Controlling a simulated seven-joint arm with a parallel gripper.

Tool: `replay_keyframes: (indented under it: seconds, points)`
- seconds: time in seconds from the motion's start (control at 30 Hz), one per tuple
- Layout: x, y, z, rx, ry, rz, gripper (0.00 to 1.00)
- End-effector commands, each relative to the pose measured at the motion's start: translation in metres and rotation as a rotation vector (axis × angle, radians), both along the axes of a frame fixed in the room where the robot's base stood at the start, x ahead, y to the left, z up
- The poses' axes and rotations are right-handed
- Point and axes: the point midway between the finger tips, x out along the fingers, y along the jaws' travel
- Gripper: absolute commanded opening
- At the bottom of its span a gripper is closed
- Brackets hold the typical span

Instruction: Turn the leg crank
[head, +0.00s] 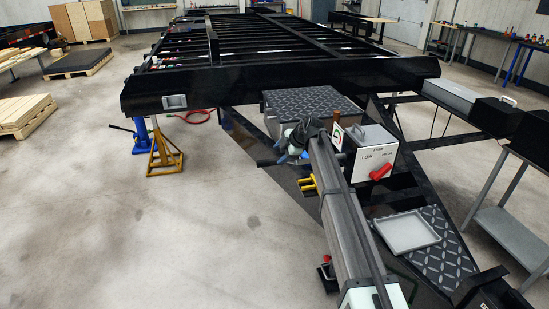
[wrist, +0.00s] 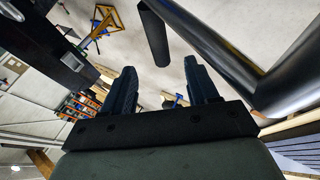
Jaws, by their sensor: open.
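My gripper (wrist: 160,78) is open in the wrist view, with its two dark fingers apart and nothing between them. A black crank handle (wrist: 154,36), a short round bar, shows just beyond the fingertips, apart from them as far as I can tell. A thick black tube (wrist: 215,55) runs beside it on the right. In the head view my gripper (head: 288,146) is beside the trailer tongue, left of the grey control box. A dark bar, likely the crank handle (head: 267,162), sticks out left just below it. My arm hides the rest of the crank.
The grey box (head: 374,160) with a red lever (head: 381,172) stands close right of my arm. A tread-plate lid (head: 310,105) lies behind the gripper. A yellow jack stand (head: 163,152) is at the left. A grey tray (head: 407,232) lies on the tongue. The floor left is open.

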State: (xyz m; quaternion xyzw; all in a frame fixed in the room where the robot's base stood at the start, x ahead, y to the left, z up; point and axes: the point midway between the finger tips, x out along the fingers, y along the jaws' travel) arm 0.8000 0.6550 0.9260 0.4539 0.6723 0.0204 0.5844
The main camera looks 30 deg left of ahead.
Motion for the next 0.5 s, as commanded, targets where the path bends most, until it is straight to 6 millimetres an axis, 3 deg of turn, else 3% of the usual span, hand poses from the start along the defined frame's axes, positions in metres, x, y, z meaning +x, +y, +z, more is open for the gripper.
replay_keyframes:
  seconds: [0.2, 0.5]
  points:
    - [-0.002, -0.0079, 0.011, 0.002, 0.001, 0.001, 0.59]
    - [-0.002, -0.008, 0.0119, 0.001, 0.001, 0.001, 0.59]
